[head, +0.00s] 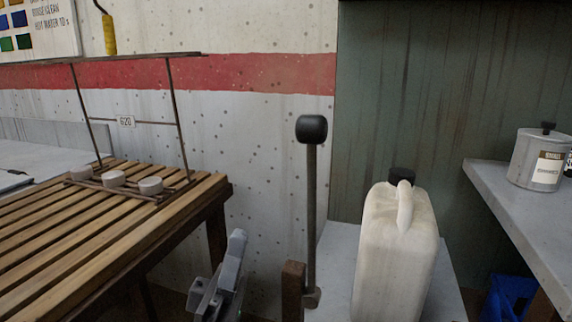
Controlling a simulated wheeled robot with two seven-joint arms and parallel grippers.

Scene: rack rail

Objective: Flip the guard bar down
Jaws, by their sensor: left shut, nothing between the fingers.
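A thin, rusty metal frame, which looks like the guard bar (130,59), stands upright at the right end of a slatted wooden rack (75,222). Its long top bar runs across the upper left, on two slim posts (176,118). A thin crosswire between the posts carries a small "620" tag (126,122). My left gripper (237,241) is at the bottom centre, pointing up, shut and empty. It is right of the rack's corner and below the bar, apart from both. My right gripper is not in view.
Three pale round pieces (113,178) sit at the posts' feet. An upright lever with a black knob (311,129) stands right of my left gripper. A white jerrycan (397,250) is farther right. A grey shelf (520,215) holds a tin (538,160).

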